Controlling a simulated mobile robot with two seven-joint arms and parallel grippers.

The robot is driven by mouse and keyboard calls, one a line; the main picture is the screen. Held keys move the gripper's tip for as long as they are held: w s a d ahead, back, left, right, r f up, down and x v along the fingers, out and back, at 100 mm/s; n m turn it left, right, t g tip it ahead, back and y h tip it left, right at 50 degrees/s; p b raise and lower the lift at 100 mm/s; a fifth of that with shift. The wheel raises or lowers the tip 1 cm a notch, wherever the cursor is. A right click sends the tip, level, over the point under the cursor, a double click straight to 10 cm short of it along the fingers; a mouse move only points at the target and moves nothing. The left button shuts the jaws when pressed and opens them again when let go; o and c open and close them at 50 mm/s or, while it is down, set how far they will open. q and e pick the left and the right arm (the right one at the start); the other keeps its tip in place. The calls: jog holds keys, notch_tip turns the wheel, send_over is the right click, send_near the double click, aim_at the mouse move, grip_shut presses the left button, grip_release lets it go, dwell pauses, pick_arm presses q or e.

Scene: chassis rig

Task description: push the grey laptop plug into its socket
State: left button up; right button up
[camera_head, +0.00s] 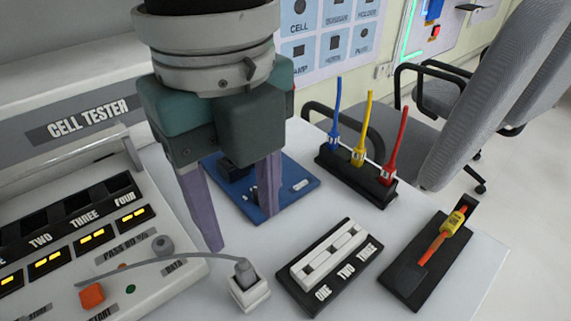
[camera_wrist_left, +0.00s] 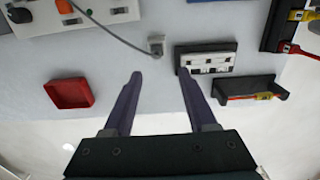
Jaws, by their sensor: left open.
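A grey plug (camera_head: 245,271) on a grey cable stands upright in a small white block (camera_head: 250,297) at the front of the table. How deep it sits I cannot tell. The plug also shows small at the top of the left wrist view (camera_wrist_left: 156,39). My left gripper (camera_head: 240,229) is open and empty, its two purple fingers pointing down behind the plug in the head view. In the left wrist view its fingertips (camera_wrist_left: 160,73) are apart with bare table between them. My right gripper is out of view.
The cell tester (camera_head: 95,245) stands at left; the cable runs across it. A blue board (camera_head: 300,186) is behind the fingers. A black block labelled one, two, three (camera_head: 345,282), a black stand (camera_head: 410,284) and a cable rack (camera_head: 350,180) are at right. A red tray (camera_wrist_left: 70,93) shows in the wrist view.

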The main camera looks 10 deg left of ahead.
aim_at(244, 266)
pick_arm(q)
jog(key=f, duration=0.2)
jog(key=f+b, duration=0.1)
jog(key=f, duration=0.2)
jog(key=f+b, duration=0.1)
jog(key=f, duration=0.1)
jog(key=shift+s+a+f, duration=0.15)
jog(key=shift+a+f, duration=0.15)
jog(key=shift+a, duration=0.1)
jog(key=shift+f, duration=0.35)
grip_shut()
